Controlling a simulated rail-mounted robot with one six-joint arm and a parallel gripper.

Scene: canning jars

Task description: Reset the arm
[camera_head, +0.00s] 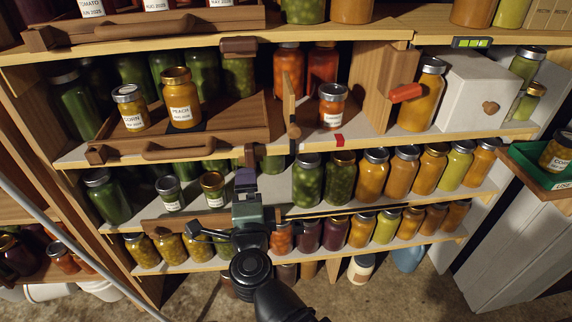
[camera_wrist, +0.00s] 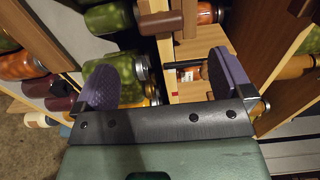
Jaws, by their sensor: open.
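My gripper (camera_head: 246,180) is in front of the shelving, about level with the middle jar shelf, in the head view. In the wrist view my gripper (camera_wrist: 165,85) shows two purple padded fingers spread apart, with nothing between them. Jars and shelf boards show beyond the fingers. My arm rises from the bottom of the head view and hides part of the lower shelves.
A wooden tray (camera_head: 190,151) on the upper shelf holds a peach jar (camera_head: 180,98) and a corn jar (camera_head: 129,108). A small tomato-coloured jar (camera_head: 332,106) stands right of a wooden divider. A white box (camera_head: 482,90) and green tray (camera_head: 535,170) are at right.

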